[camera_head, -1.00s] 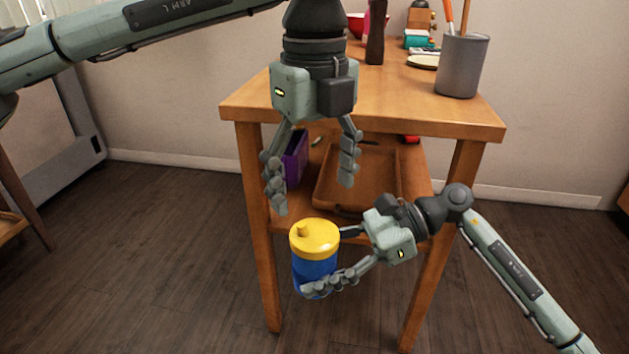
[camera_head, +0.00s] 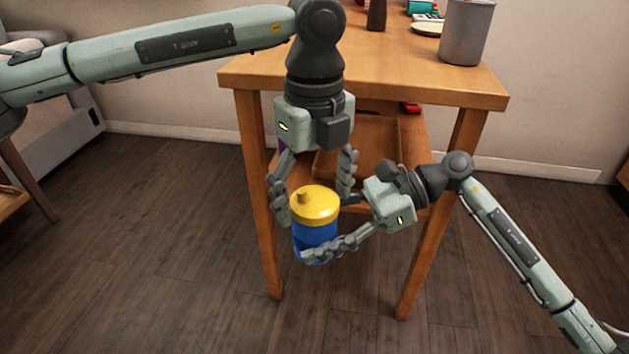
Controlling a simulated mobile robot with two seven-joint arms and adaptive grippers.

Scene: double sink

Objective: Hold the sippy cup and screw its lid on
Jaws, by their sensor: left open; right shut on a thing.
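The sippy cup (camera_head: 313,235) is blue and upright, held in the air in front of the wooden table. Its yellow lid (camera_head: 316,206), with a small spout on top, sits on the cup's mouth; I cannot tell how tightly. My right gripper (camera_head: 318,250) is shut on the cup's blue body from the right, with one finger across its front. My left gripper (camera_head: 313,200) points down from above, open, with its fingers on either side of the lid. Whether those fingers touch the lid I cannot tell.
The wooden table (camera_head: 390,86) stands just behind the grippers, with a grey container (camera_head: 467,32) on its top. A brown tray (camera_head: 375,147) lies on its lower shelf. The floor (camera_head: 170,260) to the left is clear.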

